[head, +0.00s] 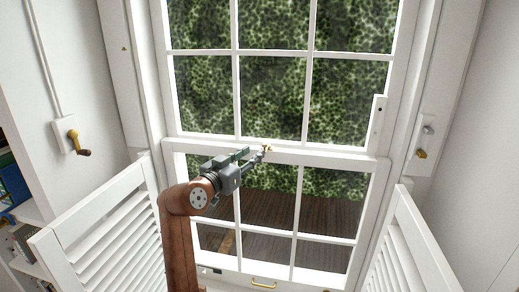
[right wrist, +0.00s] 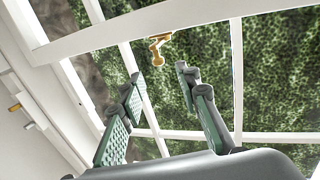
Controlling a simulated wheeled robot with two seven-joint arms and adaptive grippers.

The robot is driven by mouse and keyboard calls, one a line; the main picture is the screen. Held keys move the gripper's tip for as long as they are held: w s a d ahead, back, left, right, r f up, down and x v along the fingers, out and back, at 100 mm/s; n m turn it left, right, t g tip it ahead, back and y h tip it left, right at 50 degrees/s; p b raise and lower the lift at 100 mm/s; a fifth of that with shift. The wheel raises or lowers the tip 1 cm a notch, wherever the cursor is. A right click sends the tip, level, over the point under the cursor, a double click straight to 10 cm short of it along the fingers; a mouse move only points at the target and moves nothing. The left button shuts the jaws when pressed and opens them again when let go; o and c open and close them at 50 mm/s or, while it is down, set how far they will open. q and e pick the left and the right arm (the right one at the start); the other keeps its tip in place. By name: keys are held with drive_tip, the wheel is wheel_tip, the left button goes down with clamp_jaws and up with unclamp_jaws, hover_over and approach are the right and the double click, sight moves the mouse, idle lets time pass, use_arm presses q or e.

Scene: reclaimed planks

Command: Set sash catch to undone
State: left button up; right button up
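The sash catch (head: 266,148) is a small brass fitting on the white meeting rail in the middle of the window. In the right wrist view the brass catch (right wrist: 158,48) hangs at the rail, beyond the fingertips. My right gripper (head: 252,157) reaches up to the rail just left of the catch. In the right wrist view the right gripper (right wrist: 160,82) has its two green-padded fingers apart with nothing between them. The catch lies past the fingertips, near the left finger's side; contact does not show. My left gripper is not in view.
Two white louvred shutters stand at the left (head: 110,240) and right (head: 405,245). A brass pull (head: 263,283) is on the lower sash. A crank handle (head: 76,143) is on the left wall, and another brass-knobbed fitting (head: 421,152) is on the right frame.

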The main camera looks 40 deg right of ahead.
drive_tip(key=v, duration=0.3)
drive_tip(key=shift+s+a, duration=0.15)
drive_tip(key=shift+a, duration=0.2)
